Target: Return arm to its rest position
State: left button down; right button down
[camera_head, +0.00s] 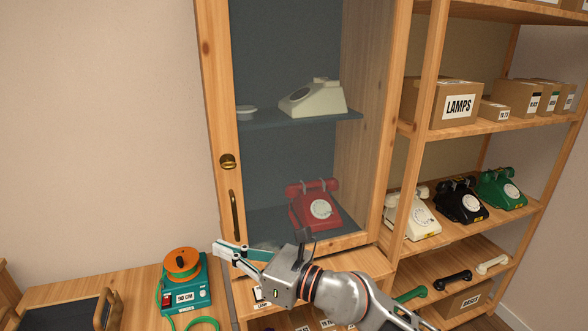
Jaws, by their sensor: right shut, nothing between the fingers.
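My right arm reaches in from the bottom right of the head view. Its gripper (240,255) is shut and empty, its fingers pointing left, in front of the lower edge of the glass-fronted cabinet (209,110). The cabinet's brass handle (234,213) is just above the fingertips; I cannot tell whether they touch anything. The cabinet door looks shut. Inside, a red dial phone (302,211) sits at the bottom, and a cream phone (313,99) sits on the shelf above. My left gripper is not in view.
An open shelf on the right holds white (413,217), black (461,202) and green (503,189) phones, with boxes such as LAMPS (455,104) above. At bottom left, a teal device (186,284) with an orange reel and a dark tray (62,314) are on a wooden table.

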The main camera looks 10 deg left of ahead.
jog(key=w+d+f+m+t+h, duration=0.1)
jog(key=d+f+m+t+h, duration=0.35)
jog(key=d+f+m, duration=0.6)
jog(key=d+f+m+t+h, duration=0.5)
jog(key=d+m, duration=0.7)
jog(key=m, duration=0.8)
jog(key=s+d+f+m+g+h, duration=0.2)
jog(key=s+d+f+m, duration=0.5)
jog(key=f, duration=0.5)
jog(key=s+d+f+m+g+h, duration=0.2)
jog(key=s+d+f+m+h, duration=0.2)
jog(key=s+d+f+m, duration=0.4)
jog(key=s+d+f, duration=0.4)
jog(key=f, duration=0.1)
jog(key=shift+g, duration=0.35)
jog(key=shift+f, duration=0.1)
